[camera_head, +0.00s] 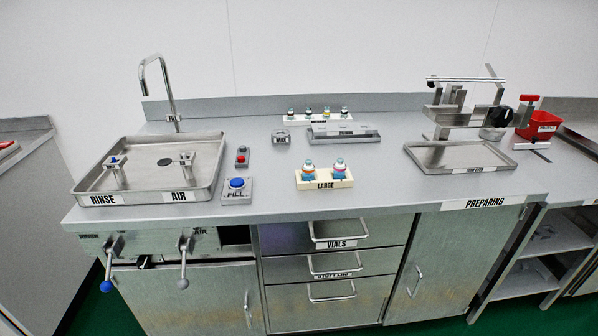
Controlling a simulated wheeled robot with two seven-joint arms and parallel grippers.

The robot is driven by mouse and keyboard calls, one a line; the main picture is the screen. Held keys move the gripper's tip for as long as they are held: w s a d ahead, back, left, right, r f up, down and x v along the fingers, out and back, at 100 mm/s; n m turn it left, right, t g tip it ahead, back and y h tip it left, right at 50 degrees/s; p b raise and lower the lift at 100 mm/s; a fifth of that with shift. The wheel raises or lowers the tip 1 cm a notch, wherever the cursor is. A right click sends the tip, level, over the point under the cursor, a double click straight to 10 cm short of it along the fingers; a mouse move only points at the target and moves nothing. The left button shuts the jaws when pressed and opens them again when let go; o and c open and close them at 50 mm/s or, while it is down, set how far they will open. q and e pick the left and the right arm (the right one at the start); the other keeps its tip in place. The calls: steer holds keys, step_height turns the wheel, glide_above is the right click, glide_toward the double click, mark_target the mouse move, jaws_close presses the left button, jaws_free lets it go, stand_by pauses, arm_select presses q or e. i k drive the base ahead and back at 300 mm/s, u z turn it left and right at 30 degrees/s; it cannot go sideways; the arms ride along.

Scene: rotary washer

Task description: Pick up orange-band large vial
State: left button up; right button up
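Two large vials stand upright side by side in a cream rack labelled LARGE (325,184), near the middle of the steel counter. The left large vial (309,167) and the right large vial (340,167) both show teal and white with small reddish or orange marks. They are too small for me to tell which one carries the orange band. Neither of my grippers is in view, and nothing is touching the vials.
A sink tray marked RINSE and AIR (170,148) is at left, with a blue FILL button (236,185) beside it. Small vials sit in a back rack (318,118). Counter in front of the LARGE rack is clear.

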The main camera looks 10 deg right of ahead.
mark_target(308, 169)
steer(key=u, duration=0.4)
steer(key=i, duration=0.95)
steer(key=z, duration=0.55)
